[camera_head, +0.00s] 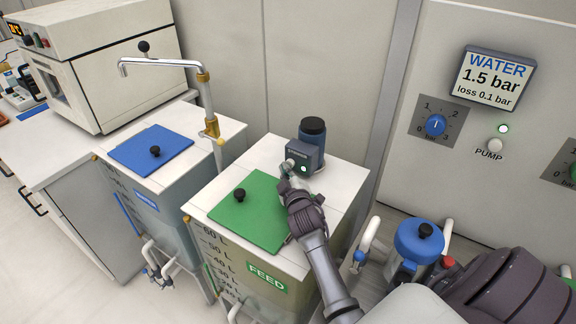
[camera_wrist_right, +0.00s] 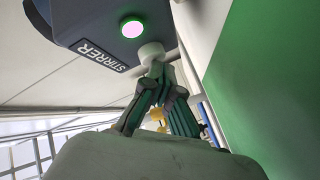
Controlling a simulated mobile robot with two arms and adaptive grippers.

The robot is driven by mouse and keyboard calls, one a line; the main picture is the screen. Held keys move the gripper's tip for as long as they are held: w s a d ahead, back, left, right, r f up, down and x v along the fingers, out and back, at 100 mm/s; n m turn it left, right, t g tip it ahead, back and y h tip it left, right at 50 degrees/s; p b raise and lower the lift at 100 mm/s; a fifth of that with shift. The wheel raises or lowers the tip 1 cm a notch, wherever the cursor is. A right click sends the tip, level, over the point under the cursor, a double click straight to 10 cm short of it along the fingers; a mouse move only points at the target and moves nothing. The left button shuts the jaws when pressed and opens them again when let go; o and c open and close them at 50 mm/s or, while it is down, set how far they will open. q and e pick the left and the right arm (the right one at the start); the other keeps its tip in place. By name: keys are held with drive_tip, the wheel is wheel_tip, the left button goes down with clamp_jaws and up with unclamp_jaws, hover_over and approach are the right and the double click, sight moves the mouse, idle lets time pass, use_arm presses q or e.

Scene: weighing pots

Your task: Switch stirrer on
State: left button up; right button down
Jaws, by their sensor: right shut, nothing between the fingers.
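The stirrer is a dark grey-blue box (camera_head: 306,155) with a dark cylindrical motor (camera_head: 312,130) on top, standing on the FEED tank's white top. Its lamp (camera_head: 303,168) glows green; in the right wrist view the lamp (camera_wrist_right: 132,28) has a pale pinkish centre and green rim. The label STIRRER (camera_wrist_right: 102,55) shows there too. A round whitish button (camera_wrist_right: 152,50) sits beside the lamp. My right gripper (camera_head: 289,172) is shut and empty, its fingertips (camera_wrist_right: 157,72) at the button, seemingly touching it; exact contact is hard to tell. My left gripper is not in view.
The FEED tank has a green lid (camera_head: 242,222) with a black knob. A tank with a blue lid (camera_head: 150,148) and a bent metal tap (camera_head: 160,63) stand to the left. A wall panel with a WATER display (camera_head: 490,80) is at right. A blue-topped vessel (camera_head: 418,240) stands below it.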

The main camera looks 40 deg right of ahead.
drive_tip(key=shift+s+a+f, duration=0.1)
drive_tip(key=shift+s+a, duration=0.3)
drive_tip(key=shift+a, duration=0.55)
drive_tip(key=shift+s+a+r, duration=0.1)
drive_tip(key=shift+s+a, duration=0.3)
drive_tip(key=shift+a, duration=0.55)
drive_tip(key=shift+s+a+f, duration=0.1)
drive_tip(key=shift+s+a, duration=0.3)
drive_tip(key=shift+a, duration=0.55)
